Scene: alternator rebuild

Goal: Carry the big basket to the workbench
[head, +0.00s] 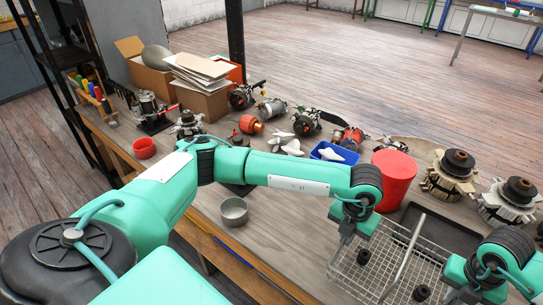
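The big wire basket (378,284) is in the lower right of the head view, at the near side of the wooden workbench (285,222). A metal handle bar crosses over it, and small black parts (421,293) lie inside. I cannot tell whether it rests on the bench or hangs above it. My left gripper (340,243) points down at the basket's left rim; its fingertips are too small to read. My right gripper (452,296) is at the basket's right side, partly cut off by the bottom edge. Whether either grips the rim is unclear.
A dark tray (440,232) lies behind the basket, with a red bucket (394,182) and copper-wound stators (449,176) beyond. A grey bowl (234,211) stands left of the basket. Alternator parts, a blue bin (334,153) and cardboard boxes (203,98) fill the back. Bench around the bowl is clear.

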